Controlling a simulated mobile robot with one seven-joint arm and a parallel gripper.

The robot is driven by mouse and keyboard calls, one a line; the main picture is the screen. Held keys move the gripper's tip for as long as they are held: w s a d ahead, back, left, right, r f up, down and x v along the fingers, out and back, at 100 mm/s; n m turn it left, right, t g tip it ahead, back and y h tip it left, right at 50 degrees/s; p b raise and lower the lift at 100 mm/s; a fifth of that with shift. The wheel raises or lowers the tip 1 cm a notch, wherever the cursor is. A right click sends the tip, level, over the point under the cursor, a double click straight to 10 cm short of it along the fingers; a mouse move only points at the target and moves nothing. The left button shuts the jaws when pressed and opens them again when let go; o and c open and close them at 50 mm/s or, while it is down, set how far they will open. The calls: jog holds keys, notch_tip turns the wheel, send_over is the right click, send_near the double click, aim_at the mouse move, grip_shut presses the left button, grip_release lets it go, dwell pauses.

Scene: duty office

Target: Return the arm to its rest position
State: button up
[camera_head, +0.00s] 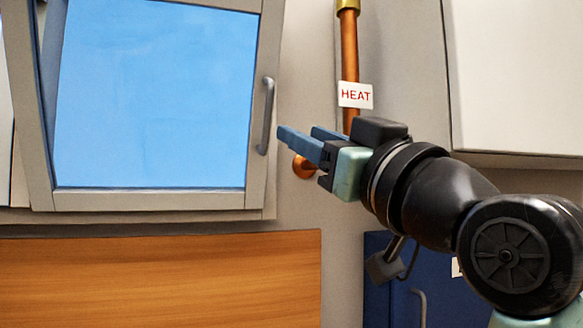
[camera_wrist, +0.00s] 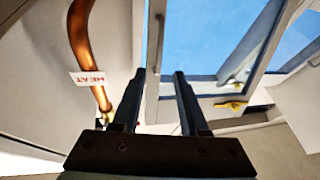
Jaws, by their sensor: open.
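My gripper (camera_head: 300,138) is held out to the left in the head view, in front of the wall between the window and the copper pipe. Its two fingers are apart and nothing is between them. In the wrist view my gripper (camera_wrist: 160,78) also shows open and empty, with the fingers pointing toward the window frame. The arm reaches in from the lower right of the head view.
A tilted window (camera_head: 150,95) with a grey handle (camera_head: 266,115) is left of the gripper. A copper pipe (camera_head: 349,50) with a HEAT tag (camera_head: 355,95) stands behind. A wooden panel (camera_head: 160,280) and a blue cabinet (camera_head: 378,300) are below. A white cabinet (camera_head: 520,75) is upper right.

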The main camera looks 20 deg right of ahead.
jog(key=s+a+f+m+t+h, duration=0.2)
jog(key=s+a+f+t+h, duration=0.1)
jog(key=s+a, duration=0.3)
jog(key=s+a+f+m+t+h, duration=0.1)
jog(key=s+a+f+t+h, duration=0.1)
jog(key=s+a, duration=0.4)
jog(key=shift+a+f+m+t+h, duration=0.4)
jog(key=shift+a+f, duration=0.15)
jog(key=shift+f, duration=0.1)
dwell(0.3)
